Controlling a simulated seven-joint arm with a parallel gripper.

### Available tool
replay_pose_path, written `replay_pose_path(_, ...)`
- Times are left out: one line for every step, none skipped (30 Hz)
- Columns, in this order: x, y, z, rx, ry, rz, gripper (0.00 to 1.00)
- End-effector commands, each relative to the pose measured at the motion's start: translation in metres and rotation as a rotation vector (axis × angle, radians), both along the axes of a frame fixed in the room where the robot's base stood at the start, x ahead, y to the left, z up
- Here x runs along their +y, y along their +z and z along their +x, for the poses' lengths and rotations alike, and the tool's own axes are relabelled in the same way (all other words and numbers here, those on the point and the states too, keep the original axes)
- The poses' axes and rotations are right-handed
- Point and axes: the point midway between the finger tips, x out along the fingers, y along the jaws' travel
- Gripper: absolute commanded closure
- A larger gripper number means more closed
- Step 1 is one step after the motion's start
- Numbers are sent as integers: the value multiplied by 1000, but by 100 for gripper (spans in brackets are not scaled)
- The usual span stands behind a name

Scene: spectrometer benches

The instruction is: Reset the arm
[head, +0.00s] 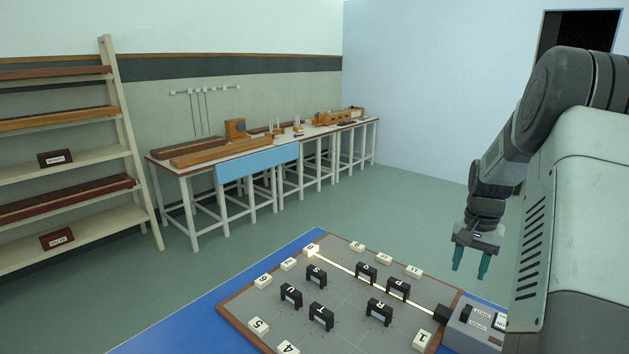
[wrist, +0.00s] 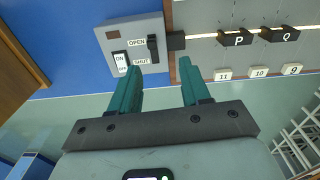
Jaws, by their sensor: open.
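My gripper (head: 471,262) hangs at the right in the head view, its two teal fingers apart with nothing between them. In the wrist view the gripper (wrist: 160,82) is also open and empty, pointing toward the grey control box. My arm comes down from the upper right in the head view. The gripper appears clear of the board (head: 262,340) and touches nothing that I can see.
The grey control box (head: 470,333) with switches labelled ON and OPEN/SHUT (wrist: 152,48) sits at the board's right end. Several black lettered holders, such as P (wrist: 238,38) and Q (wrist: 285,33), stand on the board. Benches (head: 180,168) and a shelf rack (head: 130,140) stand behind.

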Motion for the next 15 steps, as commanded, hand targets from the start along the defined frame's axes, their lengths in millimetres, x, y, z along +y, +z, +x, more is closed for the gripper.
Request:
replay_pose_path(20,26,2,-18,45,-20,53)
replay_pose_path(32,41,1,-26,72,-30,53)
replay_pose_path(49,61,-1,-38,110,-45,53)
replay_pose_path(63,76,-4,-47,139,-57,53)
replay_pose_path(77,90,-8,-57,170,-68,53)
replay_pose_path(95,108,-15,-70,209,-82,53)
replay_pose_path(108,121,-21,-80,238,-93,53)
replay_pose_path(121,133,-27,-90,266,-103,53)
replay_pose_path(138,149,-37,-104,304,-116,53)
replay_pose_path(150,159,-45,-114,331,-125,53)
replay_pose_path(163,169,-54,-126,359,-135,53)
replay_pose_path(178,182,-67,-140,396,-146,53)
replay_pose_path(189,190,-77,-151,423,-154,53)
replay_pose_path(200,198,-88,-164,448,-161,53)
replay_pose_path(213,207,-103,-181,484,-172,53)
